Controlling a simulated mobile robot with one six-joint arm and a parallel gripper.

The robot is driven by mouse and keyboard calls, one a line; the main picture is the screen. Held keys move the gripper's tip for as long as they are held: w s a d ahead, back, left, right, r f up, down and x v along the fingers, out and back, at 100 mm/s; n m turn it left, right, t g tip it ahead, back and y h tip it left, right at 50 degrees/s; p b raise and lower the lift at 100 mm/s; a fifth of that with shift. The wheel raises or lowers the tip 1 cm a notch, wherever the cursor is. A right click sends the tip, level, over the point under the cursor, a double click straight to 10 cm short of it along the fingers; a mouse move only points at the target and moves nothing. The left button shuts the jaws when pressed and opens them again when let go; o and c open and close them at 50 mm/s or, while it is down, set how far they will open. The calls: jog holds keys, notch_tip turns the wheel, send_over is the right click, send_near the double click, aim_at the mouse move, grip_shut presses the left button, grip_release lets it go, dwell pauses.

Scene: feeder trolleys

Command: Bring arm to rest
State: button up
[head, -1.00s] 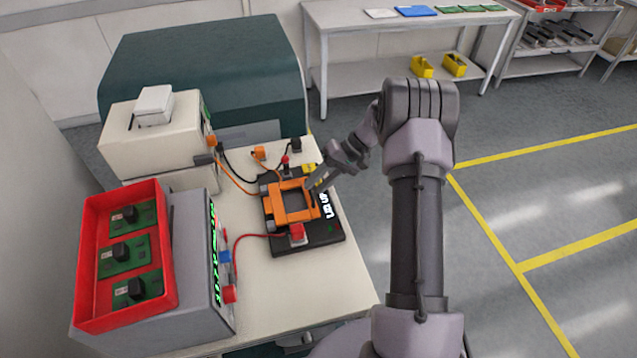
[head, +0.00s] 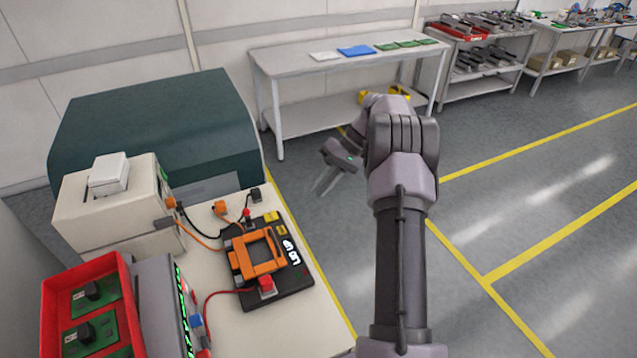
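My arm reaches up from the bottom of the head view, right of the bench. My gripper (head: 326,180) hangs over the floor beyond the bench's right edge, clear of everything. Its two thin fingers point down and look slightly apart, with nothing between them. The black test fixture (head: 290,262) with its orange frame (head: 260,252) lies on the bench to the left, apart from the gripper.
The bench (head: 240,335) also bears a red tray (head: 133,335) with green boards and a beige device (head: 115,215). A dark green machine (head: 160,130) stands behind. A white table (head: 300,58) stands at the back. The floor (head: 520,200) on the right is clear.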

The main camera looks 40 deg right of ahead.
dwell(0.4)
jog(key=s+a+r+h+b, duration=0.25)
jog(key=a+r, duration=0.25)
jog(key=a, duration=0.4)
jog(key=s+a+r+h+b, duration=0.1)
jog(key=s+a+r+b, duration=0.2)
jog(key=a+r, duration=0.35)
jog(key=s+a+f+m+t+h+b, duration=0.1)
jog(key=s+a+f+t+b, duration=0.1)
jog(key=s+a, duration=0.4)
jog(key=s+a+f+m+t+h+b, duration=0.1)
jog(key=s+a+f+b, duration=0.3)
jog(key=s, duration=1)
jog(key=a+t, duration=0.1)
jog(key=a, duration=0.2)
jog(key=shift+a+f, duration=0.2)
jog(key=shift+f, duration=0.15)
jog(key=shift+h, duration=0.25)
